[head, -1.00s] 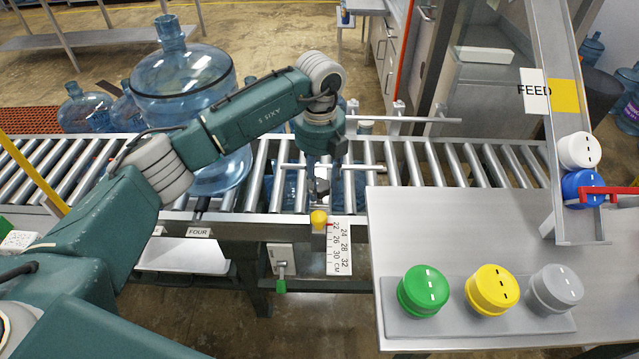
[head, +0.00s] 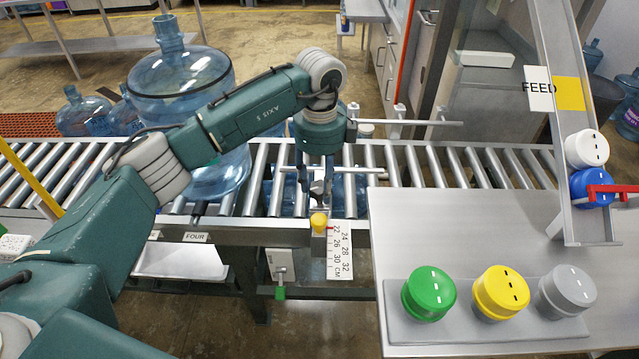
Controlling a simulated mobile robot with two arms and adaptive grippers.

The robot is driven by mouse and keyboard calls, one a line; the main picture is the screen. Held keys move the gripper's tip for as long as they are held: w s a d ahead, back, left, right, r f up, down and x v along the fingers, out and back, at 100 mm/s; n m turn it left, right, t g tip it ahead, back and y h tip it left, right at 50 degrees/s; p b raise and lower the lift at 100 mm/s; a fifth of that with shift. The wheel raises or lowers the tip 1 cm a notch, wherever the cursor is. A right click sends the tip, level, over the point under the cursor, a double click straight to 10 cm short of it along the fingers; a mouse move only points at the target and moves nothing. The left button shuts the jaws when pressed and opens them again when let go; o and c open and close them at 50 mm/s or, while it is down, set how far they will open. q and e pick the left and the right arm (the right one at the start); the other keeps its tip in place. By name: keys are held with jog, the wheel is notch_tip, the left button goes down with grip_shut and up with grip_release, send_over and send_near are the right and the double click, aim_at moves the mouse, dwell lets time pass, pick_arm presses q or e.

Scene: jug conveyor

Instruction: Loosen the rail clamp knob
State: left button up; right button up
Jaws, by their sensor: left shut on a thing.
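My left gripper (head: 317,188) points down over the front side of the roller conveyor, its fingers shut on a small dark grey knob-like piece, which I take for the rail clamp knob (head: 319,195). The fingers hide much of it, so its shape and turn are hard to tell. A metal guide rail (head: 352,170) crosses the rollers behind the fingers. My right gripper is not in view.
A large blue jug (head: 182,90) stands on the conveyor, partly behind my left arm. A steel table (head: 420,225) at right holds a tray with green (head: 429,293), yellow (head: 501,292) and grey (head: 567,290) caps. A feed chute (head: 568,225) holds white and blue caps.

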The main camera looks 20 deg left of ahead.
aim_at(321, 187)
pick_arm(q)
jog(key=shift+n, duration=0.5)
jog(key=o, duration=1.2)
jog(key=shift+d, duration=0.1)
jog(key=shift+c, duration=0.2)
jog(key=shift+r, duration=0.15)
notch_tip(321, 187, up, 12)
